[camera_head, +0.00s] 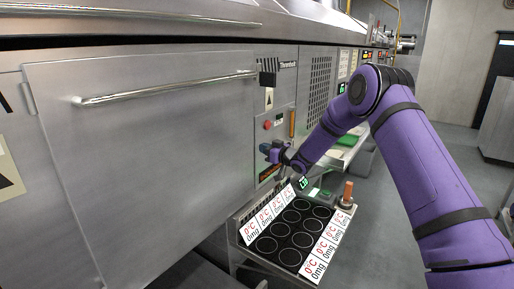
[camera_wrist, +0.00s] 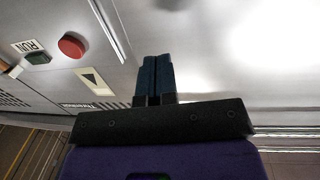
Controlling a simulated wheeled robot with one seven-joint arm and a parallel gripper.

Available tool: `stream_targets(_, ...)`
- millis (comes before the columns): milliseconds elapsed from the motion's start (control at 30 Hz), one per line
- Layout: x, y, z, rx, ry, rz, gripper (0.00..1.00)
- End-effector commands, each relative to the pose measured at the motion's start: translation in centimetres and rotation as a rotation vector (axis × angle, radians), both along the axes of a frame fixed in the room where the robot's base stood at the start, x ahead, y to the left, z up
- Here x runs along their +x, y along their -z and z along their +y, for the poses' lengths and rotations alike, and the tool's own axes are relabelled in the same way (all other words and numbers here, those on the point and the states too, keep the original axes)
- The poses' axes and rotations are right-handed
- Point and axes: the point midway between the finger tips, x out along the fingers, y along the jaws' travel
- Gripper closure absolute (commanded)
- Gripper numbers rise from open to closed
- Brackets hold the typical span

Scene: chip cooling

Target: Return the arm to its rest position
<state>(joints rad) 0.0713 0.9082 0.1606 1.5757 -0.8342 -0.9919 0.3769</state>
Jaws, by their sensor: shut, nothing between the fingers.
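My purple arm reaches in from the right in the head view. My gripper (camera_head: 266,150) is at its end, close in front of the machine's control panel (camera_head: 270,122) and above the tray with dark round wells. In the wrist view my gripper (camera_wrist: 153,62) shows its two blue fingers together with nothing between them. Bare metal of the machine front (camera_wrist: 225,60) fills the view ahead of them. I cannot tell whether the fingertips touch it.
A tray with round wells (camera_head: 291,239) and white label strips (camera_head: 325,247) sits below my gripper. A big metal door with a bar handle (camera_head: 165,88) is at left. A red button (camera_wrist: 72,45) and a green RUN button (camera_wrist: 38,58) are nearby. Floor at right is open.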

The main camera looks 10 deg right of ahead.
Motion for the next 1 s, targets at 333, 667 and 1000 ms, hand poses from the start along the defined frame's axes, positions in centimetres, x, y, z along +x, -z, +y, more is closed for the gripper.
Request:
stream_targets(333, -3.5, 0.0, -3.8, -0.001, 0.001, 0.002, 1.00)
stream_targets(667, -4.6, -3.5, -4.9, -0.067, 0.064, 0.022, 1.00)
stream_targets(1000, -9.1, -12.8, -7.9, -0.252, 0.284, 0.136, 1.00)
